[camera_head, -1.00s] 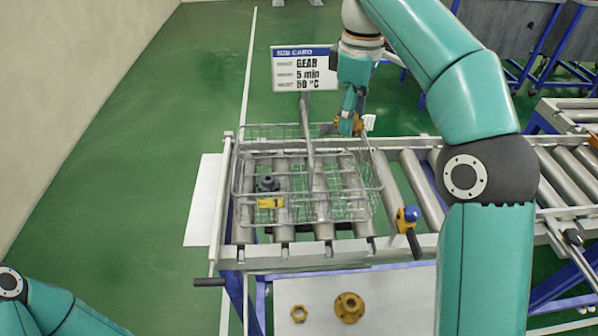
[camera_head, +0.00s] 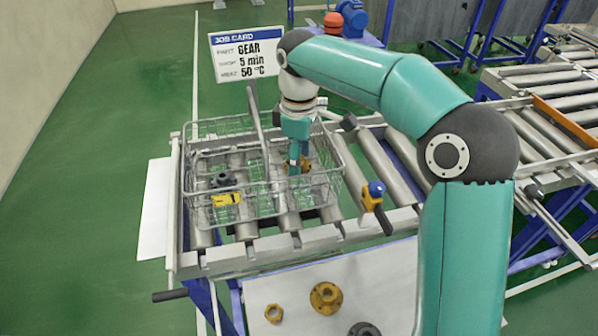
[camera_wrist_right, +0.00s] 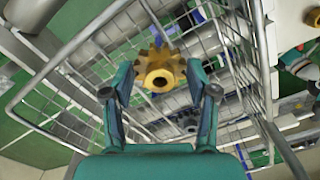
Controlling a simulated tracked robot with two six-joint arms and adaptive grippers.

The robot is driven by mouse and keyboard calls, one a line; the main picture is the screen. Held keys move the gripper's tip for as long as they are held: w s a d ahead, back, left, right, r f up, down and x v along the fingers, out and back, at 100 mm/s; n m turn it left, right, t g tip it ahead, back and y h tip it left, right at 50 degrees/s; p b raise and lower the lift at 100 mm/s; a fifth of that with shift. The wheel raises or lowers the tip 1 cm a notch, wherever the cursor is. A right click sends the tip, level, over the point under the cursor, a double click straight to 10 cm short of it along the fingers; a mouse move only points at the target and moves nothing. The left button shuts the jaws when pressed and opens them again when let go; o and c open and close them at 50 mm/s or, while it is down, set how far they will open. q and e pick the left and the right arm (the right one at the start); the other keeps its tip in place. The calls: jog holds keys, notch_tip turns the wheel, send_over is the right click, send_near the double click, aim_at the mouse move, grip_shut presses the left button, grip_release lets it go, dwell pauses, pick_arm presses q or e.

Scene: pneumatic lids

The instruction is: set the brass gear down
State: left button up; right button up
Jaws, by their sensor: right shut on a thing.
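The brass gear (camera_head: 303,168) is a toothed yellow ring with a central hole. My right gripper (camera_head: 296,166) is shut on it, pointing down inside the right part of the wire basket (camera_head: 342,166). In the right wrist view the gear (camera_wrist_right: 160,70) sits between the two teal fingers, with the basket mesh and rollers behind it. I cannot tell whether the gear touches the basket floor. My left gripper is not in view.
A dark part (camera_head: 222,180) stands in the basket's left part, by a yellow tag (camera_head: 227,200). The basket's handle (camera_head: 257,115) rises left of my gripper. A job card (camera_head: 247,55) stands behind. A brass nut (camera_head: 273,313) and brass flange (camera_head: 326,298) lie on the lower white surface.

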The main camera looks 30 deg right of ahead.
jog(key=shift+f, duration=1.95)
jog(key=o, duration=1.4)
notch_tip(320, 180, up, 11)
jog(key=shift+r+p, duration=0.1)
jog(key=shift+p, duration=0.55)
jog(key=shift+r, duration=0.45)
